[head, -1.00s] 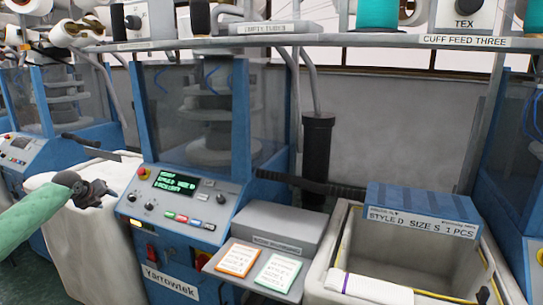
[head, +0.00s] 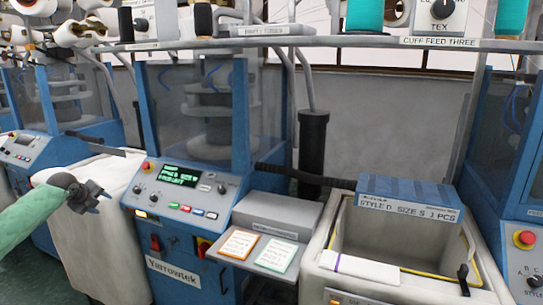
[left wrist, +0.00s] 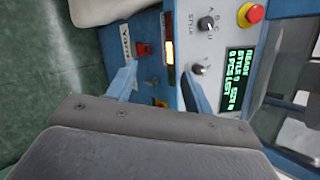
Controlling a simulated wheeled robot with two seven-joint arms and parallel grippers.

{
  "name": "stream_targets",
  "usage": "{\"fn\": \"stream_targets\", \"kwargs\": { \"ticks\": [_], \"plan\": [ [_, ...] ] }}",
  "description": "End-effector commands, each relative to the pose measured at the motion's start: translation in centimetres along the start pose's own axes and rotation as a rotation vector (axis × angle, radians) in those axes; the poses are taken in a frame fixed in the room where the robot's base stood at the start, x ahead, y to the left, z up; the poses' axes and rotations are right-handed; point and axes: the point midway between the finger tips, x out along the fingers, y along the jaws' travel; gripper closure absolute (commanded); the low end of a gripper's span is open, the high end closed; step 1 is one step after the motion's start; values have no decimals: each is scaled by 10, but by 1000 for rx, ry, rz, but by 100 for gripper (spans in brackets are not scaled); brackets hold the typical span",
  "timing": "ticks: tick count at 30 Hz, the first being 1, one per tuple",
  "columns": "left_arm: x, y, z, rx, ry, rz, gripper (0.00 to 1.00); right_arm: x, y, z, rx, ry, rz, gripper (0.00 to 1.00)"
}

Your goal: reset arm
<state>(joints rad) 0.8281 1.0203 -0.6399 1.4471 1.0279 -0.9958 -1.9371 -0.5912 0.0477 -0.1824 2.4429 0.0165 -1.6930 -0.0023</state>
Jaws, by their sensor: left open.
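My left gripper (head: 92,197) is at the left of the head view, on a green-sleeved arm, in front of a white cloth-covered bin. Its jaws are open and hold nothing. In the left wrist view the two blue fingers (left wrist: 158,85) stand apart, with the front of the blue knitting machine beyond them. The machine's control panel (head: 182,194) has a lit green display (head: 178,176), knobs and a red button. My right gripper is in neither view.
A grey shelf holds an orange card (head: 239,243) and a green card (head: 277,255). To its right a bin (head: 322,237) holds a white folded piece (head: 360,268) and bears a blue box (head: 409,198) labelled style D, size S. A rail (head: 330,43) with spools crosses above.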

Motion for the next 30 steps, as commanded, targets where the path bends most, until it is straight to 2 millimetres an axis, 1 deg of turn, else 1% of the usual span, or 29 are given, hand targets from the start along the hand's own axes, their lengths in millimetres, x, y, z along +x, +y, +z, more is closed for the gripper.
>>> {"fn": "stream_targets", "kwargs": {
  "ticks": [7,11,14,16,20,21,23,24,26,29,30],
  "plan": [
    [-2,14,1,-279,-30,83,49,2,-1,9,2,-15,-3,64],
    [-12,13,-6,-462,-85,130,49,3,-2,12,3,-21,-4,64],
    [-26,5,-10,-596,-145,143,49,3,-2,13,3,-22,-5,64],
    [-40,-4,-14,-686,-191,138,49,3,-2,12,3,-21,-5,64],
    [-63,-34,-32,-841,-263,96,49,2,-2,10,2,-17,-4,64],
    [-70,-45,-40,-886,-279,76,49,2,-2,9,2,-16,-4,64],
    [-79,-59,-55,-952,-301,46,49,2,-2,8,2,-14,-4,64],
    [-83,-67,-68,-997,-311,27,49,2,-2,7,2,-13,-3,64],
    [-88,-77,-92,-1063,-322,0,49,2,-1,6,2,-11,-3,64],
    [-93,-88,-142,-1180,-327,-47,49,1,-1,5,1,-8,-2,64],
    [-95,-90,-162,-1225,-325,-63,49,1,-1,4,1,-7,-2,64]
  ]
}}
